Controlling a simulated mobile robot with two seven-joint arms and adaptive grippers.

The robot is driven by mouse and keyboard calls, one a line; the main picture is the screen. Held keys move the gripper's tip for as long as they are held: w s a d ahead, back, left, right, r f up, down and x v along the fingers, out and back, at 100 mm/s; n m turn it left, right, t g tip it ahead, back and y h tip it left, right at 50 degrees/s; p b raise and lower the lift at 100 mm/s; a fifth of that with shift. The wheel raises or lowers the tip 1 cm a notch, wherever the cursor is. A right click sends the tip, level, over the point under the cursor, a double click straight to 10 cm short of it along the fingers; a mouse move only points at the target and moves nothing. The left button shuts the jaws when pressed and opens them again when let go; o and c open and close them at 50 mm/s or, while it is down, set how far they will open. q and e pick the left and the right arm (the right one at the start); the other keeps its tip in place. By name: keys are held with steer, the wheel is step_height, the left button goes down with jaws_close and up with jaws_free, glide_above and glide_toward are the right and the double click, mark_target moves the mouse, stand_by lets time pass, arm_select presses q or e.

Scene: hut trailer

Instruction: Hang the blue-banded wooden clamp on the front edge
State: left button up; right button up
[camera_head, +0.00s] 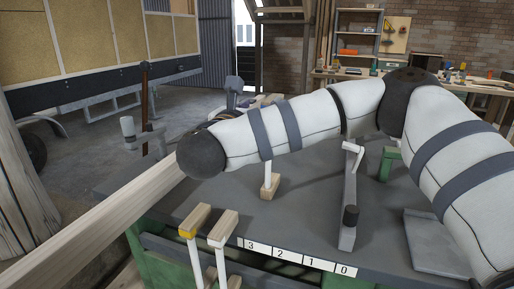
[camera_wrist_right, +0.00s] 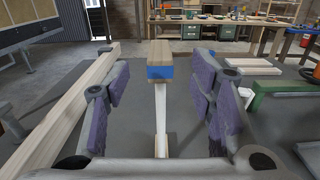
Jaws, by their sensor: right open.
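The blue-banded wooden clamp (camera_wrist_right: 161,72) stands between the spread fingers of my right gripper (camera_wrist_right: 160,100) in the right wrist view, with a gap on either side. Its pale bar runs down to a wooden lower block (camera_wrist_right: 162,146). In the head view, its lower block (camera_head: 269,187) is on the grey tabletop, and my forearm hides much of its bar. My right gripper (camera_head: 240,97) shows partly beyond my forearm, open. The front edge carries a number strip (camera_head: 300,258) marked 3, 2, 1, 0. My left gripper is not in view.
A yellow-banded clamp (camera_head: 194,222) and a pale-banded clamp (camera_head: 222,228) hang at the front edge, left of the strip. A long wooden beam (camera_head: 105,222) crosses at left. A grey upright fixture with a handle (camera_head: 350,195) and a flat grey plate (camera_head: 436,243) are at right.

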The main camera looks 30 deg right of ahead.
steer(key=x, duration=0.3)
steer(key=f+x, duration=0.1)
steer(key=x, duration=0.3)
steer(key=f+x, duration=0.1)
steer(key=x, duration=0.2)
steer(key=shift+w+d+f+p, duration=0.1)
steer(key=shift+w+d+p, duration=0.05)
steer(key=shift+p, duration=0.2)
jaws_close()
